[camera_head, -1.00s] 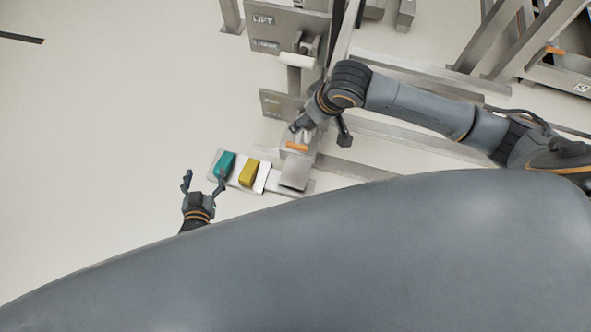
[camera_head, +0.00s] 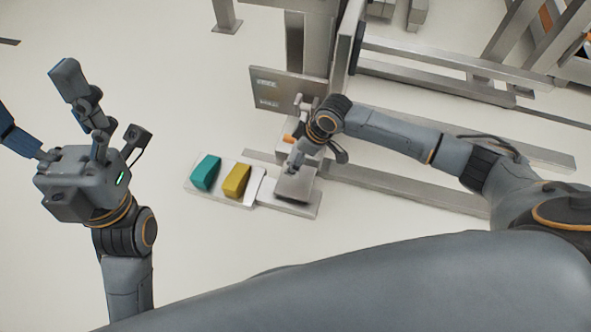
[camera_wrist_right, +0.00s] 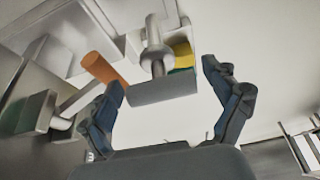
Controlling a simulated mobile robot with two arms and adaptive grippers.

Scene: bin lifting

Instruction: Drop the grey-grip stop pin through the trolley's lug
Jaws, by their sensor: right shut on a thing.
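My right gripper (camera_head: 294,160) is shut on the grey-grip stop pin. In the right wrist view, the pin's grey cylindrical grip (camera_wrist_right: 165,88) lies between the fingers of the right gripper (camera_wrist_right: 165,95). Its metal shaft and round collar (camera_wrist_right: 156,58) point up in that picture. In the head view the pin is mostly hidden by the gripper, which is beside a metal block (camera_head: 294,187). I cannot clearly make out the trolley's lug. My left gripper (camera_head: 36,95) is raised close to the head camera, with its fingers spread and empty.
A pale tray (camera_head: 222,166) holds a teal block (camera_head: 205,172) and a yellow block (camera_head: 237,180). An orange handle (camera_head: 288,138) is close to the right gripper. A labelled metal plate (camera_head: 287,90) stands behind it. Open floor lies left of the tray.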

